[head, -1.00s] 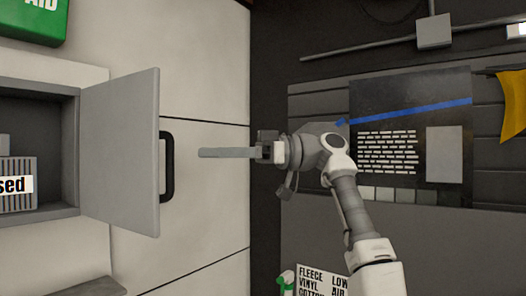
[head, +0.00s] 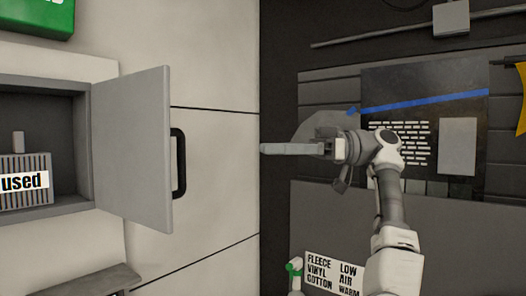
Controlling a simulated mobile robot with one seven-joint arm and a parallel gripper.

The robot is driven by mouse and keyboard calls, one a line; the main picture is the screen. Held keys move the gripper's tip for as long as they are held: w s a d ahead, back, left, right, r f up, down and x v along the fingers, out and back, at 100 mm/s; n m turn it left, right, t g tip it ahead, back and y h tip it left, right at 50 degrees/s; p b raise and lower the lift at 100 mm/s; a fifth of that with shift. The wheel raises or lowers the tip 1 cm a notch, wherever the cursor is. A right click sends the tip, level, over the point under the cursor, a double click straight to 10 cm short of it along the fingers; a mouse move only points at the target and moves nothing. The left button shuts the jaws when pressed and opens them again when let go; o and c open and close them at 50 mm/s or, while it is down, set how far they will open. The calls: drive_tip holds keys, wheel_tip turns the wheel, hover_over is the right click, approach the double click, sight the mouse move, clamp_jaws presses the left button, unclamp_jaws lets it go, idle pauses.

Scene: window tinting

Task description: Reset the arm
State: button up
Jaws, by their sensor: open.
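My gripper (head: 275,148) is in the middle of the head view, at the end of my white and grey arm. Its fingers point left, toward the open cabinet door, and hold nothing that I can see. The fingers are seen from the side, so the gap between them is hard to make out. The grey cabinet door (head: 130,150) with a black handle (head: 178,163) stands open to the left. My gripper is right of the handle and apart from it.
The open cabinet (head: 75,95) holds a striped box marked "used" (head: 25,182). A green box (head: 35,15) is at the top left. A dark board with blue tape (head: 420,103) is behind my arm. A white text sign (head: 333,273) is below.

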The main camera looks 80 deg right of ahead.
drive_tip(key=shift+a, duration=0.1)
drive_tip(key=w+a+r+g+b, duration=0.1)
drive_tip(key=w+a+r, duration=0.1)
drive_tip(key=w+a, duration=0.5)
drive_tip(key=w+a+r+g+b, duration=0.1)
drive_tip(key=w+a+r+g, duration=0.1)
drive_tip(key=a, duration=0.9)
drive_tip(key=w+a+f+g+h+b, duration=0.1)
drive_tip(key=w+a+f, duration=0.35)
drive_tip(key=a, duration=0.25)
drive_tip(key=w+a+f+g+h, duration=0.1)
drive_tip(key=w+a+f, duration=0.2)
drive_tip(key=w+a, duration=0.35)
drive_tip(key=w+a+f+m+g+h+b, duration=0.1)
drive_tip(key=w+a+f+g, duration=0.15)
drive_tip(key=a+f, duration=0.45)
drive_tip(key=w+a+f+m+g+h+b, duration=0.1)
drive_tip(key=w+a+f, duration=0.25)
drive_tip(key=f, duration=0.75)
wheel_tip(320, 180, down, 18)
drive_tip(key=a+m+g+h, duration=0.1)
drive_tip(key=g, duration=0.2)
drive_tip(key=shift+s+a+m+h, duration=0.15)
drive_tip(key=shift+m+h, duration=0.25)
